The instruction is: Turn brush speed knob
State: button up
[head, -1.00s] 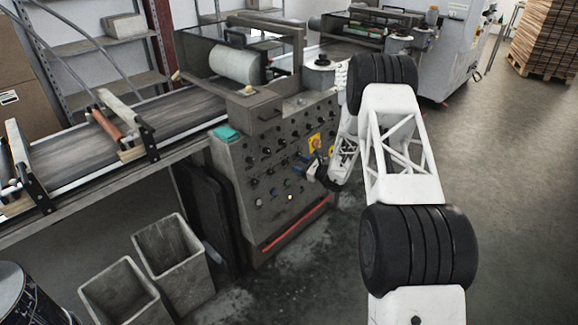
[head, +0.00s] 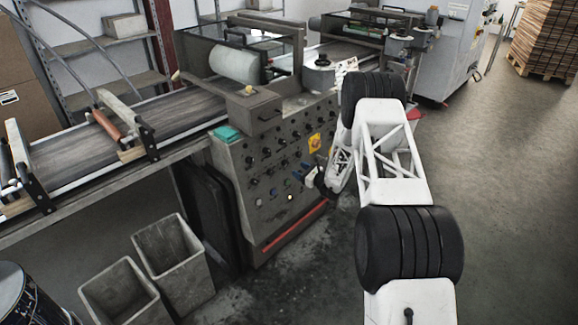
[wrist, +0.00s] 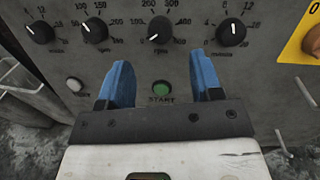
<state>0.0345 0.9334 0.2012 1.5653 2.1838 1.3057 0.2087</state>
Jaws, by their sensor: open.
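The grey control panel (head: 275,165) carries several black knobs. In the wrist view, a row of them runs along the top: a far-left knob (wrist: 41,32), an rpm knob (wrist: 94,30), a middle rpm knob (wrist: 160,30) and a right min knob (wrist: 231,32). No brush speed label is readable. My gripper (wrist: 160,62) is open and empty, its blue fingers pointing at the panel. The middle knob lies just above the gap between the fingertips. A green START button (wrist: 161,89) shows between the fingers. In the head view my gripper (head: 311,177) is near the panel's right side.
A pale button (wrist: 75,84) sits left of the fingers. A yellow plate (wrist: 302,36) with a switch is at the right. A conveyor (head: 180,117) runs left of the panel, with two grey bins (head: 170,250) below.

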aim_at(287, 163)
jog(key=shift+x, duration=3.35)
jog(key=c, duration=0.9)
